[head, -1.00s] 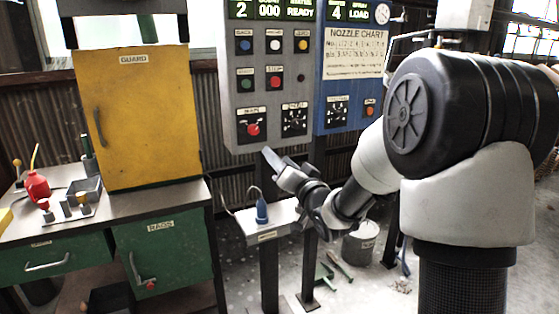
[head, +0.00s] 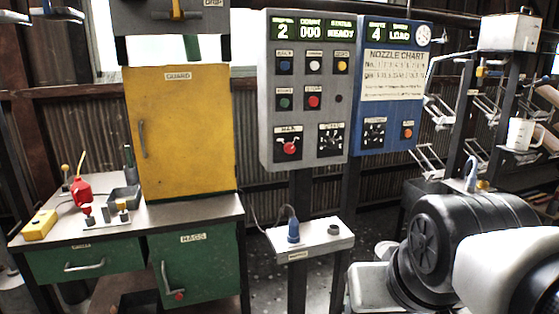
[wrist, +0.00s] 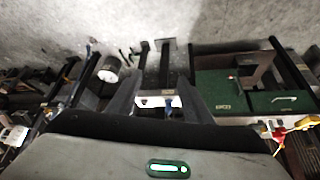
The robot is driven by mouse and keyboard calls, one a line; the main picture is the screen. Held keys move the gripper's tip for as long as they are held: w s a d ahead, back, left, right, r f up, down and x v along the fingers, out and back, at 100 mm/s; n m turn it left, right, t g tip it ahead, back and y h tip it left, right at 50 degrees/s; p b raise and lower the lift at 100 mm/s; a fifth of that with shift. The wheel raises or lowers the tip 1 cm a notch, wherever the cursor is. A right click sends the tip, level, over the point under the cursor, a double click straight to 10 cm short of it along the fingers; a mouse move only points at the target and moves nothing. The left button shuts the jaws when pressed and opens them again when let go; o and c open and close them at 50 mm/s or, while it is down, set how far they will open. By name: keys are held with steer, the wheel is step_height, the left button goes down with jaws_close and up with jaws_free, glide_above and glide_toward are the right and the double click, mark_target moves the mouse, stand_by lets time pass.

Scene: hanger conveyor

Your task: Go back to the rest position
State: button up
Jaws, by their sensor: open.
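My arm (head: 455,245) is folded at the lower right of the head view, and its gripper end is hidden there. In the wrist view, which looks upside down, my gripper (wrist: 158,88) shows two dark fingers spread apart. I see nothing held between them. The grey control panel (head: 268,110) stands beyond, with a red knob (head: 290,147) at its lower left. The blue panel (head: 390,148) stands beside it.
A yellow guard (head: 182,130) stands on the workbench (head: 60,228) at left. A small pedestal shelf (head: 320,241) holds a blue bottle-like tool (head: 293,231). Racks with hangers (head: 430,155) and a white mug (head: 520,133) are at right.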

step_height(320, 180, up, 27)
steer(key=s+p, duration=0.1)
steer(key=p, duration=2.6)
steer(key=shift+s+p, duration=0.25)
steer(key=shift+p, duration=0.1)
steer(key=shift+a+r, duration=0.1)
